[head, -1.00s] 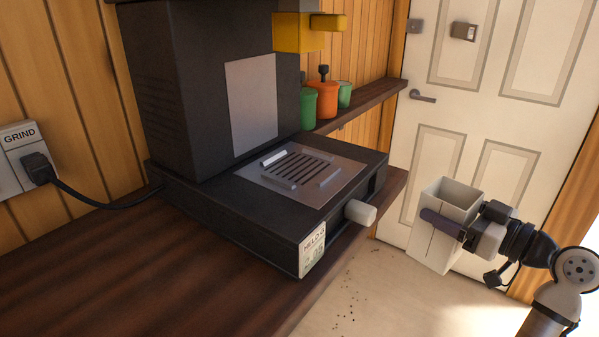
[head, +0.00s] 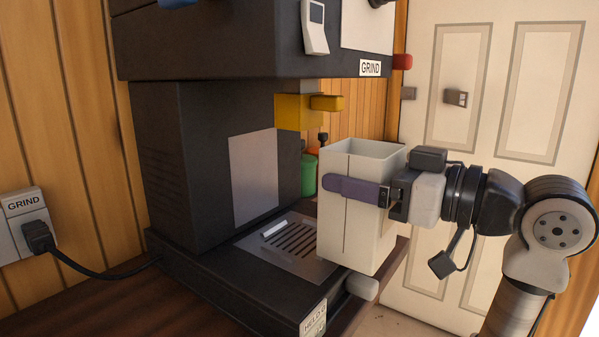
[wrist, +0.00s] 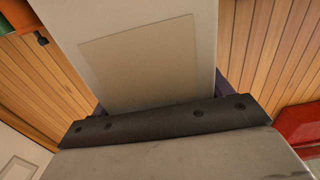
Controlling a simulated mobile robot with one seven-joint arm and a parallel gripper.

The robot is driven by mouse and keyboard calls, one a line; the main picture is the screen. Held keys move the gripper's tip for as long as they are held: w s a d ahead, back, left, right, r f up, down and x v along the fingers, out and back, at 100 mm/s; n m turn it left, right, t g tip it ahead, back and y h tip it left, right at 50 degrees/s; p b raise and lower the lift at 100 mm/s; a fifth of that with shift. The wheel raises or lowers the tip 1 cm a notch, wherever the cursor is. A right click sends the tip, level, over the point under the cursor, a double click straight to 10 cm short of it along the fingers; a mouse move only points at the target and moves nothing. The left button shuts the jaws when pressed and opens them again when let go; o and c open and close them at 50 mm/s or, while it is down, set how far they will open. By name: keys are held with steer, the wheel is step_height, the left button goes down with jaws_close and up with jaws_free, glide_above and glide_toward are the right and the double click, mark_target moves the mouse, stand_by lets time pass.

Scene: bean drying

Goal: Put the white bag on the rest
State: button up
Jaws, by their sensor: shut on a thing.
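The white bag (head: 360,226) is a tall, open-topped, upright box shape with a seam down its side. My gripper (head: 352,190) is shut on it from the right, with a purple finger across its side. The bag is held in front of the grinder's right side and hides part of the rest. The rest (head: 256,250) is a slotted metal plate with raised bars on the grinder's base, under the yellow spout (head: 299,113). I cannot tell whether the bag's bottom touches anything. In the wrist view the bag's pale side (wrist: 140,60) fills the middle.
The black grinder (head: 160,150) stands on a dark wooden counter (head: 110,300), its upper body overhanging the rest. A light knob (head: 361,286) sticks out of the base below the bag. A green canister (head: 308,174) stands behind the bag. A power cord (head: 90,275) runs at left.

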mark_target(321, 165)
steer(key=p+x, duration=0.1)
steer(key=x, duration=0.5)
steer(key=shift+w+a, duration=0.15)
steer(key=a, duration=0.1)
steer(key=w+a+f+p, duration=0.1)
steer(key=w+a, duration=0.1)
steer(key=shift+f+p, duration=0.25)
steer(key=shift+p, duration=0.05)
steer(key=shift+f, duration=0.2)
steer(key=o, duration=1)
steer(key=shift+c, duration=0.2)
steer(key=shift+r, duration=0.1)
